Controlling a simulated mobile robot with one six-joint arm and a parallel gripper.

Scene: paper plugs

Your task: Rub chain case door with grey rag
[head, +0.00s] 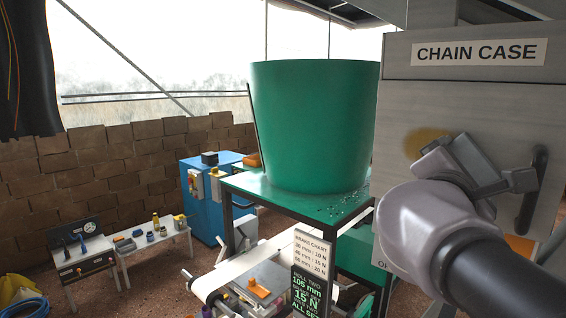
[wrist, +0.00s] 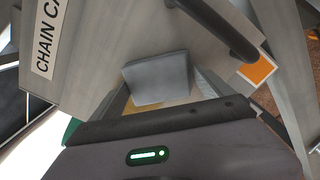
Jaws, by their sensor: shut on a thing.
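The chain case door (head: 470,100) is a pale grey panel at the right of the head view, labelled "CHAIN CASE", with a dark vertical handle (head: 532,190). A yellow-brown smear (head: 427,140) marks the door left of the handle. My gripper (head: 468,160) is in front of the door, beside the smear, and hides part of it. In the wrist view the grey rag (wrist: 158,78) shows as a folded grey block at the jaws, against the door face or very close to it; contact cannot be told. A bit of yellow shows beside it. My gripper is shut on the rag.
A large green tub (head: 315,125) stands on a green table left of the door. A conveyor with a brake chart sign (head: 315,260) is below. A blue cabinet (head: 205,200) and a low bench with small items stand further left.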

